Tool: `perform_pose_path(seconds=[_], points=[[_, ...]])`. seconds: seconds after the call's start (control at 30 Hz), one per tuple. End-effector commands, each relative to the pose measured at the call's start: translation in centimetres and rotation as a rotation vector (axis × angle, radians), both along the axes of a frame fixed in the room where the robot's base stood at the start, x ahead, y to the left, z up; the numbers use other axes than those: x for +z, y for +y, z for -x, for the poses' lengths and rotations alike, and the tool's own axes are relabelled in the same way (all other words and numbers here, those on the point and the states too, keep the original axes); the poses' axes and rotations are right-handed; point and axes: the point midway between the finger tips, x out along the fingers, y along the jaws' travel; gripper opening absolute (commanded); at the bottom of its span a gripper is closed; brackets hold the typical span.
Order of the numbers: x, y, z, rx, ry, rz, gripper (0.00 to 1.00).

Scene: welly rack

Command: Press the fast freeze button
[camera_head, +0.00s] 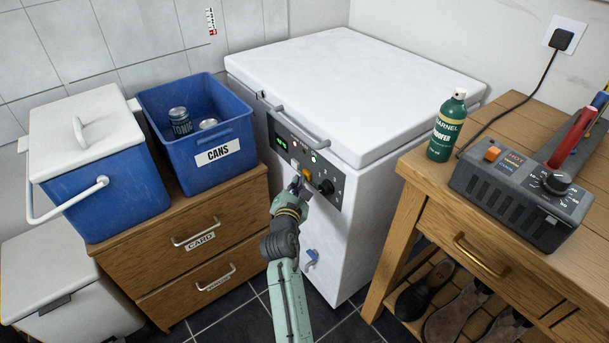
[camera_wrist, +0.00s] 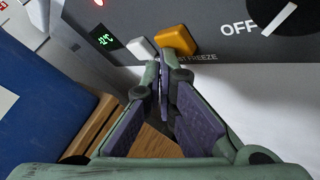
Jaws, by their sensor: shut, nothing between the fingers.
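The fast freeze button is an orange-yellow block (camera_wrist: 176,40) on the grey control panel of the white chest freezer (camera_head: 350,82). The label beside it reads "ST FREEZE", its start hidden by my fingertips. In the head view the orange button (camera_head: 307,175) sits just right of my gripper tip. A white button (camera_wrist: 141,48) is left of it. My gripper (camera_wrist: 163,68) is shut and empty, its tips just below and between the two buttons in the wrist view; I cannot tell if they touch the panel. The gripper also shows in the head view (camera_head: 295,188).
A dark dial (camera_head: 326,187) marked OFF and a green display (camera_head: 281,143) flank the buttons. A blue cans crate (camera_head: 225,128) and a cooler (camera_head: 112,185) stand on a drawer unit at left. A wooden bench (camera_head: 420,178) with a green spray can (camera_head: 447,128) is at right.

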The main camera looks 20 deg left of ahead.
Motion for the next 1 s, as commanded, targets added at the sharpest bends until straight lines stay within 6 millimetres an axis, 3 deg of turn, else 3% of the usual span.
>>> perform_pose_path(seconds=[0.67,1.0], points=[[-0.03,-0.32,-0.38,-0.001,0.0,0.001,0.0],[0.08,0.39,0.56,0.0,0.0,0.001,0.0]])
